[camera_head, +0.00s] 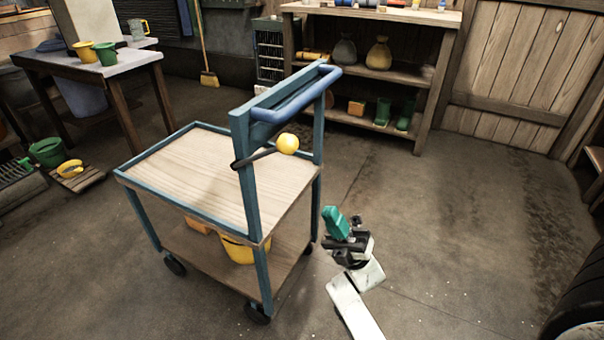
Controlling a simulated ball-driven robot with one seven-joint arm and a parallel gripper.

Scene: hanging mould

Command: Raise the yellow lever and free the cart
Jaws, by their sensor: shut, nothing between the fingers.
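The cart (195,172) has a teal frame, a wooden top and a lower shelf. A blue push handle (297,95) crosses its near right end. The yellow lever knob (288,143) sits on a dark rod (255,157) by the handle post, below the handle. The rod slants slightly up to the right. My gripper (331,212) is low and to the right of the cart, well below the knob and apart from it. Its fingers are green, shut and empty. The cart stands on dark wheels on the floor. The far wheels are partly hidden.
Yellow buckets (237,250) sit on the cart's lower shelf. A wooden shelf unit (384,70) with sacks and boots stands at the back. A table (90,65) is at back left. A large tire (580,305) is at lower right. The floor right of my gripper is clear.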

